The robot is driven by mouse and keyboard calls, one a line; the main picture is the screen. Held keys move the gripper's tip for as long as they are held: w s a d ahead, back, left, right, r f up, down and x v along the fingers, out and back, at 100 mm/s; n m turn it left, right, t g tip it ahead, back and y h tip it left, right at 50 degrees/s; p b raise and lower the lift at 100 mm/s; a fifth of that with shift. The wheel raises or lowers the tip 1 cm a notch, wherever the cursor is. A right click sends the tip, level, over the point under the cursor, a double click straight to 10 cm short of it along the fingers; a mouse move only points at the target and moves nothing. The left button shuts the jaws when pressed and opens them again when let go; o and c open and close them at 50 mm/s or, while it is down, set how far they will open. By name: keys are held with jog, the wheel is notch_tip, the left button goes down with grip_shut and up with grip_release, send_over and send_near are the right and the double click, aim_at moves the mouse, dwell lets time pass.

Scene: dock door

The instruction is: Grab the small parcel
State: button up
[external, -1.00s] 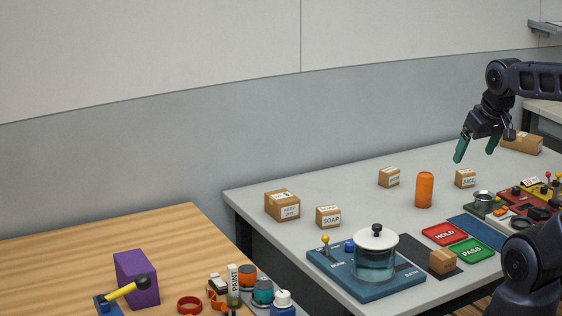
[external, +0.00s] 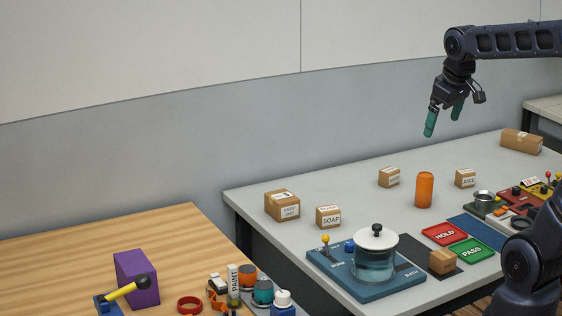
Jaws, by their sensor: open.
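Several brown cardboard boxes stand on the grey table; which one is the small parcel I cannot tell for sure. A small plain box (external: 443,262) sits on a dark mat near the front edge. Small labelled boxes stand farther back: one left of the orange cylinder (external: 389,178), one right of it (external: 465,179), and a SOAP box (external: 328,217) at the left. My gripper (external: 442,124) is open and empty, fingers pointing down, high above the back of the table and apart from every box.
A larger box (external: 282,205) is at the left and a long box (external: 521,142) at the back right. An orange cylinder (external: 424,190) stands mid-table. A lidded glass jar (external: 376,258) stands on a blue board. Red HOLD (external: 445,233) and green PASS (external: 471,250) plates lie nearby.

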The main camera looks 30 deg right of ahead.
jog(key=w+a+n+g, duration=0.1)
jog(key=w+a+n, duration=0.1)
jog(key=w, duration=0.5)
jog(key=w+a+n, duration=0.2)
jog(key=w, duration=0.6)
jog(key=n+g+h, duration=0.1)
jog(key=n+g, duration=0.2)
jog(key=n, duration=0.7)
send_over(282, 195)
jog(key=a, duration=0.2)
jog(key=f, duration=2.5)
jog(key=shift+w+d+f, duration=0.2)
jog(key=shift+f, duration=0.05)
jog(key=shift+w+a+f+n, duration=0.15)
jog(key=shift+f+n, duration=0.15)
jog(key=shift+f, duration=0.15)
jog(key=f, duration=0.3)
jog(key=d+f, duration=0.1)
jog(key=f, duration=0.1)
jog(key=shift+s+d+f, duration=0.1)
jog(key=shift+d+f, duration=0.1)
jog(key=shift+f, duration=0.7)
jog(key=shift+s+d+f, duration=0.1)
jog(key=shift+d+f, duration=0.15)
jog(key=shift+f, duration=0.6)
jog(key=shift+s+d+f, duration=0.1)
jog(key=shift+d+f, duration=0.1)
jog(key=shift+f, duration=0.7)
jog(key=c, duration=1)
